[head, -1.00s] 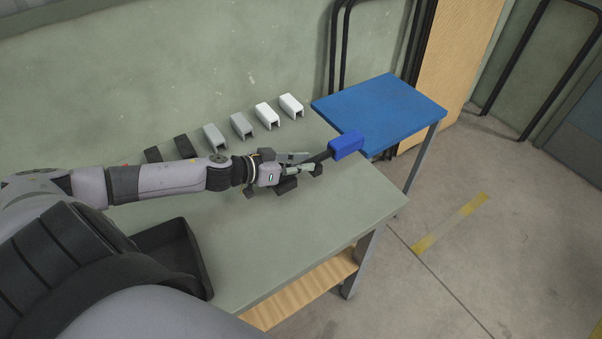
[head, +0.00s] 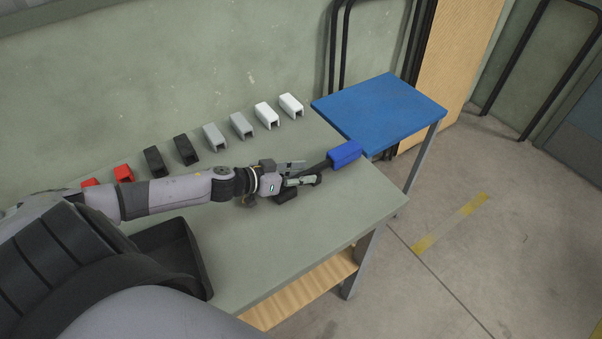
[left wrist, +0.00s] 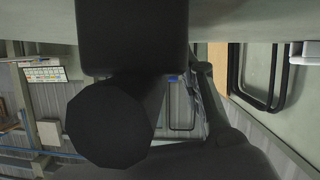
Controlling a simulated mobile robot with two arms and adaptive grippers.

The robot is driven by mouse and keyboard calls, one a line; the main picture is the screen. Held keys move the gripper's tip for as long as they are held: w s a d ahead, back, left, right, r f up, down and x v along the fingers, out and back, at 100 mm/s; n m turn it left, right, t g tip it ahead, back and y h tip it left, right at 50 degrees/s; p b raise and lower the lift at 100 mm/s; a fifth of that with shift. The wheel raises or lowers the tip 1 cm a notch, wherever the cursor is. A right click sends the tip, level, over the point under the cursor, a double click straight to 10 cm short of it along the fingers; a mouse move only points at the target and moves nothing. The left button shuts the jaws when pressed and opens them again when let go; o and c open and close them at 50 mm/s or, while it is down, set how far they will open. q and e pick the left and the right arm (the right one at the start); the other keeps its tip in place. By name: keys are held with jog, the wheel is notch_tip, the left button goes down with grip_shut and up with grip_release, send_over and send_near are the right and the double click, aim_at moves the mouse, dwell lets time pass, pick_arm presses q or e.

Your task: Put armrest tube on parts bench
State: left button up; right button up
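My left gripper (head: 312,174) is low over the right part of the grey-green bench (head: 290,230). It appears shut on a dark armrest tube (head: 322,166), most of which is hidden by the fingers. A blue block-like piece (head: 345,153) is at the tube's far end, near the bench's right edge. I cannot tell whether the tube touches the bench top. In the left wrist view, large dark shapes fill the middle at close range, and I cannot tell tube from gripper there. My right gripper is not in view.
Along the wall stand channel-shaped pieces: red (head: 124,173), black (head: 186,150), grey (head: 241,126) and white (head: 291,106). A black tray (head: 172,250) lies at the front left. A blue-topped table (head: 380,110) adjoins at the right. The bench's front middle is clear.

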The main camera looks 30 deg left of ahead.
pick_arm(q)
jog(key=shift+r, duration=0.15)
jog(key=shift+s+a, duration=0.1)
jog(key=shift+s, duration=0.05)
jog(key=v, duration=1)
jog(key=shift+r+p, duration=0.1)
jog(key=shift+p, duration=0.2)
jog(key=shift+v, duration=0.8)
